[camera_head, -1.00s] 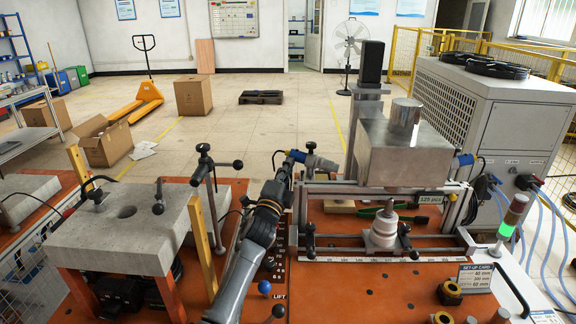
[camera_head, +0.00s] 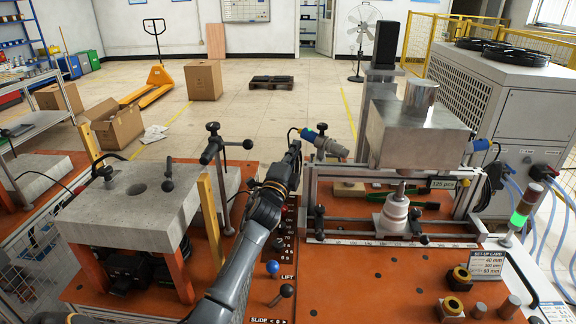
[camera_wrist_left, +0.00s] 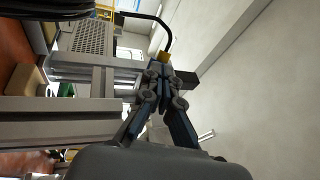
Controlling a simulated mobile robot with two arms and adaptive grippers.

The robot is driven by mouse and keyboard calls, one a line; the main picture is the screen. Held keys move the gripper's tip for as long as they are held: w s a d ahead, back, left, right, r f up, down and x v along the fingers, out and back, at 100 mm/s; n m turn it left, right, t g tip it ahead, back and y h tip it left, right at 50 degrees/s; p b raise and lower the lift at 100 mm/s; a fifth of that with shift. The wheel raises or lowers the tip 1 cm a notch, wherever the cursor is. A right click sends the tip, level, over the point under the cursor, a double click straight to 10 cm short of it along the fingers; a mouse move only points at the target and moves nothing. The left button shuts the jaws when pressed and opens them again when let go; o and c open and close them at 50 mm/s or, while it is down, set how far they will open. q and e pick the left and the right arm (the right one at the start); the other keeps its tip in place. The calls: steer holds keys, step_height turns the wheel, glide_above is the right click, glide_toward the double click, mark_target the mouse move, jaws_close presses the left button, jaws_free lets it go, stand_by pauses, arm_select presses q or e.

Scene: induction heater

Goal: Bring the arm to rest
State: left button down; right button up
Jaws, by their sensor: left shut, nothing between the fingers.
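My left arm comes in from the lower middle of the head view and reaches up over the orange bench (camera_head: 372,282). My left gripper (camera_head: 296,150) is at its far end, beside the left end of the metal frame and close to a grey and blue cylindrical part (camera_head: 325,144). I cannot tell whether they touch. In the left wrist view the gripper's fingers (camera_wrist_left: 163,62) are together, with nothing between them. A grey frame beam (camera_wrist_left: 60,108) lies to their left in that view. My right gripper is out of view.
The metal block (camera_head: 415,135) hangs over a white and grey spindle (camera_head: 394,212) in the frame. A stone-topped stand (camera_head: 125,205) is on the left, with a post and black handle (camera_head: 215,150). Lever knobs (camera_head: 272,267) stand near my arm. A signal lamp (camera_head: 519,220) glows green.

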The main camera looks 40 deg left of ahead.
arm_select(q)
steer(key=v, duration=1)
